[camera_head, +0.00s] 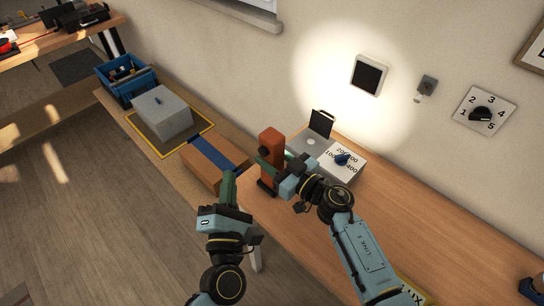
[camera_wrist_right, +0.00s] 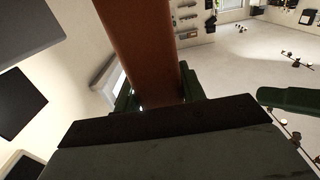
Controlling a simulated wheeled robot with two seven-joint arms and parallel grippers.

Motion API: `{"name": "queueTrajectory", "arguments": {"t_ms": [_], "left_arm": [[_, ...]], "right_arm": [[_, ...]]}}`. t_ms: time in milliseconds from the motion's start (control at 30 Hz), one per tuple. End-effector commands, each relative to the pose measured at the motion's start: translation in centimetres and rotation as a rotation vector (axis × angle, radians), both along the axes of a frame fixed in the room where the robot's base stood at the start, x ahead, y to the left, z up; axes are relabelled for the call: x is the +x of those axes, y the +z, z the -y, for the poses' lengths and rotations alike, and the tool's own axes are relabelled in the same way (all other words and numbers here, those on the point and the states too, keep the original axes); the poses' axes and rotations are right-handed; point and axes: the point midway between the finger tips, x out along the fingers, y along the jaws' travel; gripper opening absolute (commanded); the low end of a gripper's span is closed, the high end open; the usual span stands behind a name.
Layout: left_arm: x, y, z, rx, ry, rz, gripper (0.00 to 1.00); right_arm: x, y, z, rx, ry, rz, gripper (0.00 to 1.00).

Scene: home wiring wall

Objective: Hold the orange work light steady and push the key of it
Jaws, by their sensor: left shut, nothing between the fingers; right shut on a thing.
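The orange work light (camera_head: 270,143) stands upright near the table's front edge, its dark foot (camera_head: 267,188) low down. It also fills the upper middle of the right wrist view (camera_wrist_right: 142,45). My right gripper (camera_head: 269,160) is shut around its body from the right. My left gripper (camera_head: 229,177) is shut and empty, in front and to the left of the light, apart from it. A green finger shows at the right edge of the right wrist view (camera_wrist_right: 288,100). The key of the light cannot be made out. A bright round patch of light lies on the wall.
A grey dial box (camera_head: 347,168) stands close behind my right gripper. A cardboard box with a blue band (camera_head: 212,152), a grey block (camera_head: 160,112) and a blue crate (camera_head: 125,82) stand to the left.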

Motion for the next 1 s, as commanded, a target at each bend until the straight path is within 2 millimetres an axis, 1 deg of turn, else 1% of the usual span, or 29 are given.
{"name": "queueTrajectory", "arguments": {"t_ms": [33, 67, 233, 267, 500, 633, 767, 1000], "left_arm": [[0.0, 0.0, 0.0, 0.0, 0.0, 0.0, 0.0], [0.0, 0.0, 0.0, 0.0, 0.0, 0.0, 0.0], [0.0, 0.0, 0.0, 0.0, 0.0, 0.0, 0.0], [0.0, 0.0, 0.0, 0.0, 0.0, 0.0, 0.0], [0.0, 0.0, 0.0, 0.0, 0.0, 0.0, 0.0], [0.0, 0.0, 0.0, 0.0, 0.0, 0.0, 0.0], [0.0, 0.0, 0.0, 0.0, 0.0, 0.0, 0.0], [0.0, 0.0, 0.0, 0.0, 0.0, 0.0, 0.0]], "right_arm": [[0.0, 0.0, 0.0, 0.0, 0.0, -0.001, 0.08], [0.0, 0.0, 0.0, 0.0, 0.0, -0.001, 0.41], [0.0, 0.0, 0.0, 0.0, 0.0, -0.001, 0.63], [0.0, 0.0, 0.0, 0.0, 0.0, 0.0, 0.65], [0.0, 0.0, 0.0, 0.0, 0.0, 0.0, 0.65], [-0.6, -0.1, 0.6, -0.002, 0.0, -0.001, 0.65], [-2.1, -0.1, 2.0, -0.004, 0.001, -0.002, 0.65], [-5.8, -0.1, 5.7, -0.004, 0.0, -0.002, 0.65]]}}
